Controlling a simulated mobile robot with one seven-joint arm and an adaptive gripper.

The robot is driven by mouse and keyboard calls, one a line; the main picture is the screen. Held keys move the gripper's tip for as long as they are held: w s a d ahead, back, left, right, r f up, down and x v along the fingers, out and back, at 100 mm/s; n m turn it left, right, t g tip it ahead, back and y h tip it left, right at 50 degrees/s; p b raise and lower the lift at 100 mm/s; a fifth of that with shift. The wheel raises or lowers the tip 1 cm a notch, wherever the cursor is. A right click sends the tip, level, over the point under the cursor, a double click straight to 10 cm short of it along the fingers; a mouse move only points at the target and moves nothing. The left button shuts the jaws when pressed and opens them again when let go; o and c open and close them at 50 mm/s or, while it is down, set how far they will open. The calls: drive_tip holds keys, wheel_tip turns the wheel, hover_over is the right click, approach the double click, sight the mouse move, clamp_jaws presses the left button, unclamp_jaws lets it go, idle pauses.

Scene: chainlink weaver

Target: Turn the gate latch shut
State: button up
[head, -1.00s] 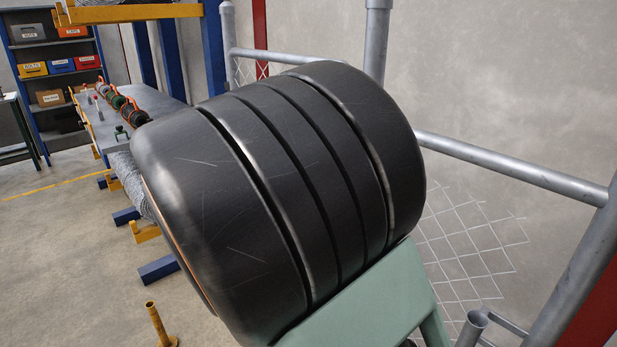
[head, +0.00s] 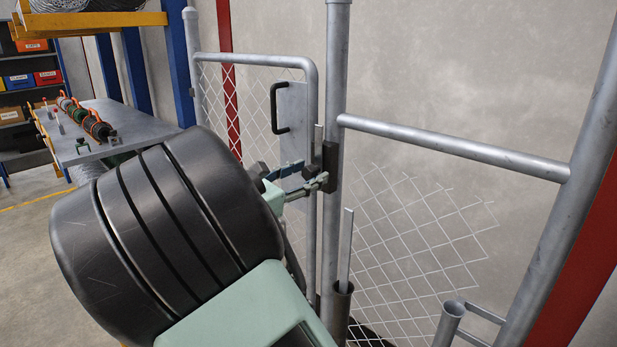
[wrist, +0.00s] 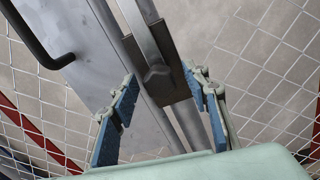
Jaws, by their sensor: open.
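The gate (head: 312,110) has a grey tube frame, mesh and a plate with a black handle (head: 275,108); it stands close beside the post (head: 337,90). The gate latch is a flat grey bar (head: 319,137) standing upright by the gate edge. In the wrist view the latch bar (wrist: 147,42) runs up from a dark hexagonal bolt (wrist: 156,77) on a dark plate (wrist: 177,88). My gripper (head: 308,174) is open at the latch; in the wrist view its blue-padded fingers (wrist: 160,80) lie either side of the bolt. I cannot tell whether they touch anything.
My arm hides the lower gate. A flat bar (head: 346,235) stands in a dark tube right of the post. A rail (head: 450,147) and loose-edged mesh (head: 420,225) are at the right. A workbench (head: 130,125) and shelves (head: 25,85) stand at the left.

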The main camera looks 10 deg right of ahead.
drive_tip(key=shift+w+d, duration=0.3)
drive_tip(key=shift+d, duration=0.05)
clamp_jaws()
